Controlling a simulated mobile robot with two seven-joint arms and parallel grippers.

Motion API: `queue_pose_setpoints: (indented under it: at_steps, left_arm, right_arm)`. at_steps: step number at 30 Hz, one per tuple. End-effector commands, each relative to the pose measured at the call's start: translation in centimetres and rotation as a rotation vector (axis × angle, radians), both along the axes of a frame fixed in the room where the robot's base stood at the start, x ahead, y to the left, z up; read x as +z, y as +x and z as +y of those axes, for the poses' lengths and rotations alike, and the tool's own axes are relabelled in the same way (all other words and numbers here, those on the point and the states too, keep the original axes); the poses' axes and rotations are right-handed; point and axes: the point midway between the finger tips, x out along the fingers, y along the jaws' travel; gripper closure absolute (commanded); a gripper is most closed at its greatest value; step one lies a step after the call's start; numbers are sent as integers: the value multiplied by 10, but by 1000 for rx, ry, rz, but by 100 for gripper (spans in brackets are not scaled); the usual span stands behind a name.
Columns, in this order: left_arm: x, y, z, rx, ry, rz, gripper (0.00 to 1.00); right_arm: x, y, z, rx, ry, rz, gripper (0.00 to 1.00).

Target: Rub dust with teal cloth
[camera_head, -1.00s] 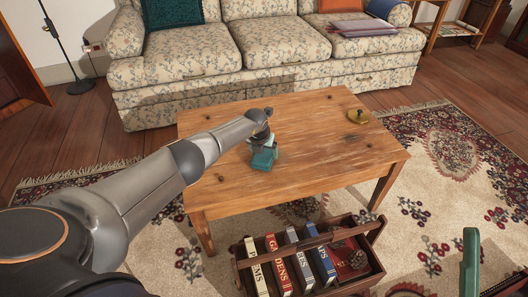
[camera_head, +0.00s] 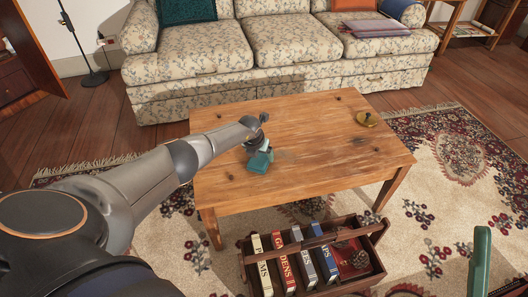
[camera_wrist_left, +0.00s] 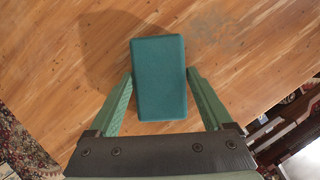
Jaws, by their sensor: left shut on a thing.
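The teal cloth (camera_head: 260,161) looks like a thick rectangular pad on the wooden table (camera_head: 330,160), left of the tabletop's middle. My left gripper (camera_head: 262,147) is shut on it. In the left wrist view the cloth (camera_wrist_left: 158,78) sits between the two green fingers. A faint grey dust patch (camera_head: 286,154) lies on the wood just right of the cloth; it also shows in the left wrist view (camera_wrist_left: 210,27), above and right of the cloth. At the lower right of the head view, a green finger of my right gripper (camera_head: 480,262) shows; its opening is hidden.
A wooden crate of books (camera_head: 375,262) is on the rug in front. A floral sofa (camera_head: 285,45) stands behind the table. Most of the tabletop is clear.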

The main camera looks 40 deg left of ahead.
Motion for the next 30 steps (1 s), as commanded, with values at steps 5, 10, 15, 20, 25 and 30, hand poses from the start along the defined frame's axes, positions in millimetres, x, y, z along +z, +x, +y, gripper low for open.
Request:
queue_pose_setpoints:
  at_steps: [5,10,15,20,25,30]
  left_arm:
    - [-1,-18,14,4,4,14,70]
    - [-3,-27,20,4,3,14,70]
    - [-4,-31,24,4,5,16,70]
    - [-2,-41,33,6,5,18,70]
    - [-1,-53,43,6,6,18,70]
    - [-2,-57,46,3,4,16,70]
  right_arm:
    - [16,0,0,0,0,0,0]
    - [22,0,0,0,0,0,0]
    - [24,0,0,0,0,0,0]
    - [34,0,0,0,0,0,0]
    - [43,0,0,0,0,0,0]
    - [45,0,0,0,0,0,0]
